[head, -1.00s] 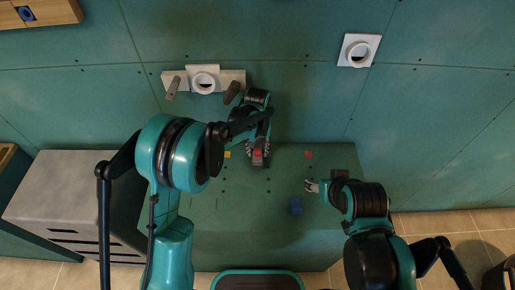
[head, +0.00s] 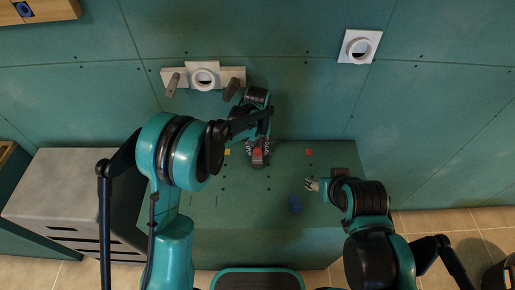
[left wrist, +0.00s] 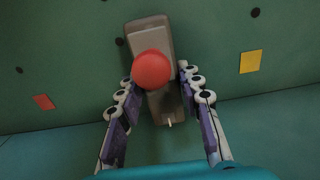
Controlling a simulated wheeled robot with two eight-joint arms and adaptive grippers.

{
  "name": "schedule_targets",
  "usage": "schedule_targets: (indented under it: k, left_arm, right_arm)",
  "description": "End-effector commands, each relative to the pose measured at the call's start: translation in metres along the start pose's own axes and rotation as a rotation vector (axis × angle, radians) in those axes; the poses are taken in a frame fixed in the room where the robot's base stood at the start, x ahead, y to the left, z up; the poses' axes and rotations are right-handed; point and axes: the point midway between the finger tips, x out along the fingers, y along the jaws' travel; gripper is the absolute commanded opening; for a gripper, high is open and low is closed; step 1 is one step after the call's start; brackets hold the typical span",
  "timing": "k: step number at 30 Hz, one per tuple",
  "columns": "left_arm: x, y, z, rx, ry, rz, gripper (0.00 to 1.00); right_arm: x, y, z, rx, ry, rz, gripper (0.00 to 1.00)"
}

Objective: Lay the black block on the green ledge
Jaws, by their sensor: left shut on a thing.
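The black block looks dark grey in the left wrist view (left wrist: 158,108), a long slab with a round red knob (left wrist: 152,69) on it. My left gripper (left wrist: 155,84) is shut on it, with a finger on either side. In the head view my left gripper (head: 258,147) is over the back part of the green ledge (head: 232,190), close to the wall. The red knob shows between its fingers; most of the block is hidden. I cannot tell whether the block touches the ledge. My right gripper (head: 312,184) is over the ledge's right side, too small to read.
A blue piece (head: 296,204) is on the ledge near my right gripper. A yellow patch (head: 228,152) and a red patch (head: 309,152) mark the ledge. A pale wall bracket with a ring (head: 204,79) is behind. A grey cabinet (head: 75,190) stands at left.

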Motion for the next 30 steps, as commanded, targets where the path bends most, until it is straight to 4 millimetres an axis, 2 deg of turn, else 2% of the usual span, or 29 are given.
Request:
schedule_targets:
  k: [12, 13, 15, 16, 25, 30]
  left_arm:
    - [0.009, 0.000, 0.000, 0.000, 0.000, 0.000, 0.01]
    - [0.009, 0.000, 0.000, 0.000, 0.000, 0.000, 0.38]
    - [0.009, 0.000, 0.000, 0.000, 0.000, 0.000, 0.56]
    - [0.009, 0.000, 0.000, 0.000, 0.000, 0.000, 0.60]
    - [0.007, 0.000, 0.000, 0.000, 0.000, 0.000, 0.60]
    - [-0.011, 0.000, 0.000, 0.000, 0.000, 0.000, 0.60]
  right_arm:
    - [0.006, 0.000, 0.004, 0.000, 0.000, 0.000, 0.56]
    - [0.006, 0.000, 0.004, 0.000, 0.000, 0.000, 0.56]
    - [0.005, 0.000, 0.004, 0.000, 0.000, 0.000, 0.56]
    - [0.005, 0.000, 0.004, 0.000, 0.000, 0.000, 0.56]
    - [0.005, 0.000, 0.004, 0.000, 0.000, 0.000, 0.56]
    - [0.005, 0.000, 0.004, 0.000, 0.000, 0.000, 0.56]
